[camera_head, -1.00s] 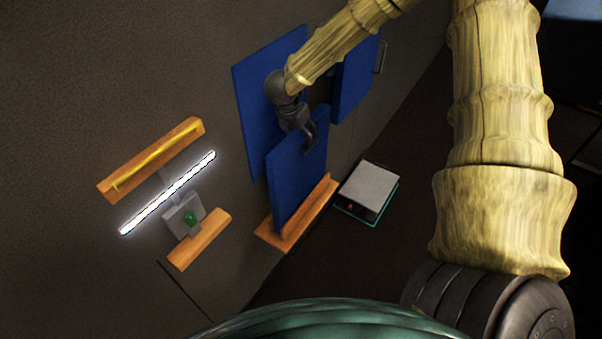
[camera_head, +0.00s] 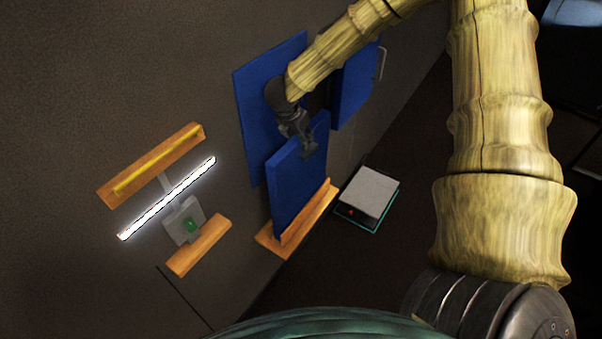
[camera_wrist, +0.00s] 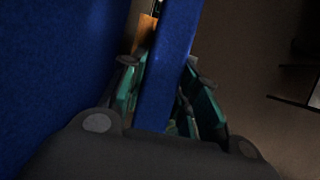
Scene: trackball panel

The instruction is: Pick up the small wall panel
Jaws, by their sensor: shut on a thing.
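The small wall panel (camera_head: 298,190) is a blue flat board standing upright on a wooden ledge (camera_head: 290,232). In the wrist view the panel (camera_wrist: 173,55) shows edge-on and runs between the fingers. My gripper (camera_head: 309,148) is at the panel's upper edge in the head view. In the wrist view my gripper (camera_wrist: 167,98) has one greenish finger on each side of the panel, shut on it. The finger pads' contact is partly hidden in shadow. I cannot tell whether the panel's bottom touches the ledge.
A larger blue panel (camera_head: 258,100) is on the wall behind, and another blue panel (camera_head: 353,85) is to the right. A grey-topped box (camera_head: 370,192) is right of the ledge. A lit white bar (camera_head: 168,198) and a wooden shelf (camera_head: 150,165) are at left.

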